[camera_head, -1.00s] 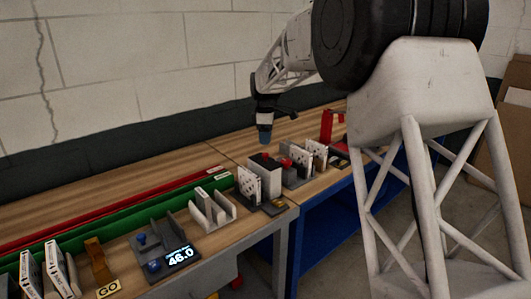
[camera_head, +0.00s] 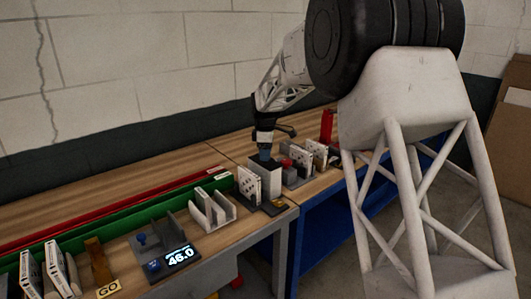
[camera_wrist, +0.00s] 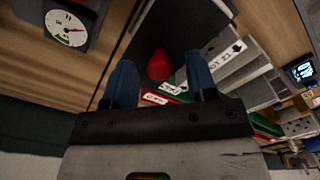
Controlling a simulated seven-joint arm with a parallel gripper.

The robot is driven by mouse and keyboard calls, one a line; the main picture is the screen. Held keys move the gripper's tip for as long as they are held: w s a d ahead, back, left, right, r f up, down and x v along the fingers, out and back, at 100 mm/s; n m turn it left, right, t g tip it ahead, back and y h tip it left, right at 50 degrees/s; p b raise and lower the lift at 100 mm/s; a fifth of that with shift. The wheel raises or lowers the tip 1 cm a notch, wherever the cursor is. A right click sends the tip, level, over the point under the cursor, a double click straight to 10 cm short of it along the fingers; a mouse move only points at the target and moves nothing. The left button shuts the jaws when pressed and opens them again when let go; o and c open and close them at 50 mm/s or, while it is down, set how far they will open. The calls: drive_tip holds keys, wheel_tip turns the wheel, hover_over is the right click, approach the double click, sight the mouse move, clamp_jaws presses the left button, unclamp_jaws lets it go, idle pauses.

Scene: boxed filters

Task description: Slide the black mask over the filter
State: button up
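A dark piece with a red knob (camera_wrist: 160,66), likely the black mask (camera_wrist: 185,35), is below my gripper in the wrist view. In the head view, a pale block with a dark top (camera_head: 263,168) stands directly under my gripper (camera_head: 265,154); my fingers hide its knob. The blue fingers of my gripper (camera_wrist: 161,84) are apart, with the red knob showing between them and no visible contact. White perforated plates, perhaps filters, stand upright in holders; one plate (camera_head: 248,184) is just left of the block. I cannot tell which plate is the task's filter.
A second red knob (camera_head: 287,163) and more white plates (camera_head: 301,160) stand right of the block. A red post (camera_head: 326,125) is behind them. A round gauge (camera_wrist: 68,28) is at the wrist view's upper left. A display (camera_head: 179,257) is at front left.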

clamp_jaws()
drive_tip(key=s+a, duration=0.4)
drive_tip(key=shift+s+a, duration=0.35)
drive_tip(key=shift+o, duration=0.3)
unclamp_jaws()
drive_tip(key=shift+r, duration=0.15)
wheel_tip(320, 180, up, 8)
drive_tip(key=shift+f, duration=0.2)
idle(0.3)
